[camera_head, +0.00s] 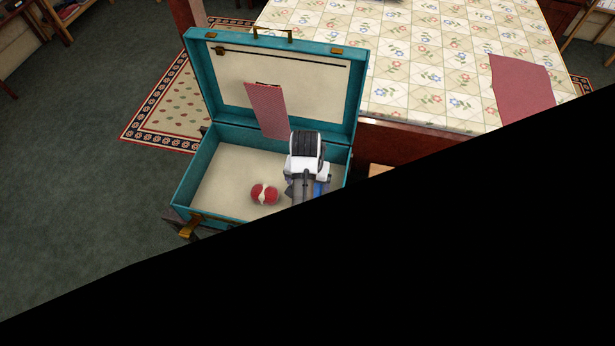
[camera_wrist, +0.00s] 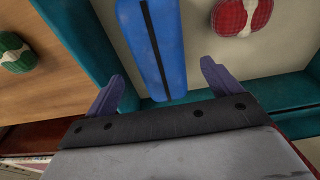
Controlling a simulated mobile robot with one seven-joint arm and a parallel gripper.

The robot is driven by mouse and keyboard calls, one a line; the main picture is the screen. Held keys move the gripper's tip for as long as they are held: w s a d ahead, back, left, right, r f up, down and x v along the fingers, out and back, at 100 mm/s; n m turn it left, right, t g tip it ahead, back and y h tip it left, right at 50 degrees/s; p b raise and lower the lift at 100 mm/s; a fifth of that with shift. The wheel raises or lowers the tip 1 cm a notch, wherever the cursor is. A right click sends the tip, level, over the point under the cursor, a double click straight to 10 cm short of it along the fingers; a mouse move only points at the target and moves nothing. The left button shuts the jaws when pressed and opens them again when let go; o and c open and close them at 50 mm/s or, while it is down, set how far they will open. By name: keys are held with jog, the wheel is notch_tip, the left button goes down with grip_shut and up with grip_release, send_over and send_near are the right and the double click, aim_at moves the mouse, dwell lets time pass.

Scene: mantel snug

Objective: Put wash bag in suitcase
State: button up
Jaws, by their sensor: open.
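The wash bag looks to be the blue bag with a black zip (camera_wrist: 165,35) in the wrist view, seen against the cream floor of the suitcase near a teal wall. A bit of blue (camera_head: 321,187) shows beside my gripper in the head view. The teal suitcase (camera_head: 190,180) is open, its lid raised at the back. My gripper (camera_wrist: 162,71) is open, with its fingers on either side of the bag's near end and gaps visible. In the head view, my wrist hides most of the bag. I cannot tell whether it rests on the floor.
A red plaid bundle with a white band (camera_head: 264,194) lies inside the suitcase. A red flat piece (camera_head: 267,112) stands against the lid. A green bundle (camera_wrist: 14,52) lies on wood outside. A tiled-top table (camera_head: 440,60) stands behind. Black covers the head view's lower right.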

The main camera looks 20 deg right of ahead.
jog(key=shift+s+a+r, duration=0.1)
jog(key=shift+r, duration=0.8)
jog(key=shift+s+a+r, duration=0.1)
jog(key=shift+r, duration=0.75)
